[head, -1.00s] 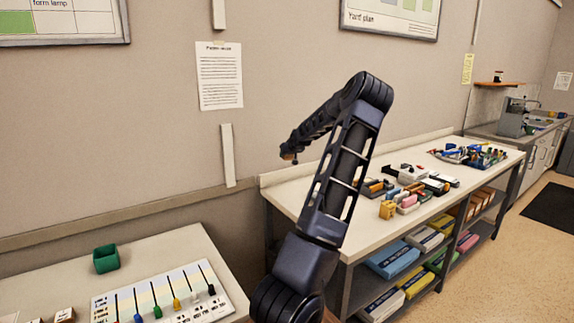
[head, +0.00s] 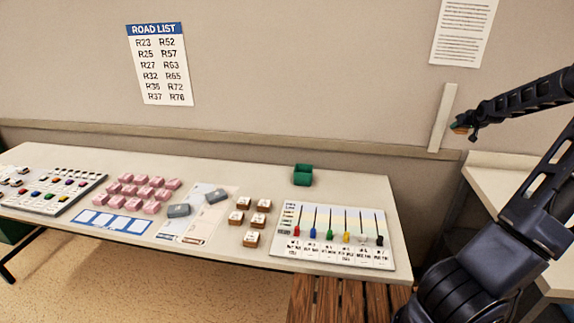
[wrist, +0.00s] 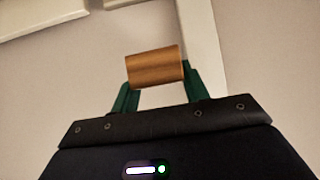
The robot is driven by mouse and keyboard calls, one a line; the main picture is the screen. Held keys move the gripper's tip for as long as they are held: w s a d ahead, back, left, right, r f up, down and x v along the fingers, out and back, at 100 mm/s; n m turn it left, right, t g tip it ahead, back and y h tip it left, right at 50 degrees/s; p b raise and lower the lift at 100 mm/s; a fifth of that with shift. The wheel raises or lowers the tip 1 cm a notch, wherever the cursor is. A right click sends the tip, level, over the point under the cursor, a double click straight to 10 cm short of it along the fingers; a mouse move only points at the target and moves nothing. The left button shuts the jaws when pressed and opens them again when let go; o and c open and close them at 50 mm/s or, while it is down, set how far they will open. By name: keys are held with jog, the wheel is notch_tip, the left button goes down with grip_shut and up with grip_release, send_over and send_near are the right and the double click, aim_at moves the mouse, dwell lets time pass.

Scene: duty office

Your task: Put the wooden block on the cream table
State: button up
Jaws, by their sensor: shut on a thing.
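My gripper (head: 461,129) is at the right of the head view, raised in front of the wall, above and to the right of the long cream table (head: 345,185). In the wrist view the wooden block (wrist: 154,66), plain orange-brown, is held between two green fingers of my gripper (wrist: 155,88). The block is well apart from the table. In the head view it is tiny and mostly hidden at the fingertips. Another pale table (head: 497,185) shows in part at the right edge.
A slatted brown bench (head: 335,300) stands in front.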

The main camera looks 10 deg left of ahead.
jog(key=a, duration=0.4)
jog(key=w+a+n+y, duration=0.1)
jog(key=a, duration=0.4)
jog(key=w+a+f+n, duration=0.1)
jog(key=a, duration=0.4)
jog(key=shift+a+y, duration=0.2)
jog(key=shift+y, duration=0.2)
jog(key=s+a+f+n+g+y, duration=0.1)
jog(key=s+a+n+y, duration=0.15)
jog(key=a, duration=1.15)
jog(key=s+a+f+n+g+y, duration=0.15)
jog(key=s+a, duration=0.25)
jog(key=a, duration=0.9)
jog(key=s+a+f+n+g+y, duration=0.1)
jog(key=s+a+n, duration=0.15)
jog(key=a, duration=1.15)
jog(key=n+g+y, duration=0.3)
jog(key=n+g, duration=0.4)
jog(key=n, duration=0.2)
send_over(218, 237)
jog(key=d, duration=0.4)
notch_tip(218, 237, down, 4)
notch_tip(218, 237, down, 20)
jog(key=shift+d+r, duration=0.1)
jog(key=shift+r, duration=0.05)
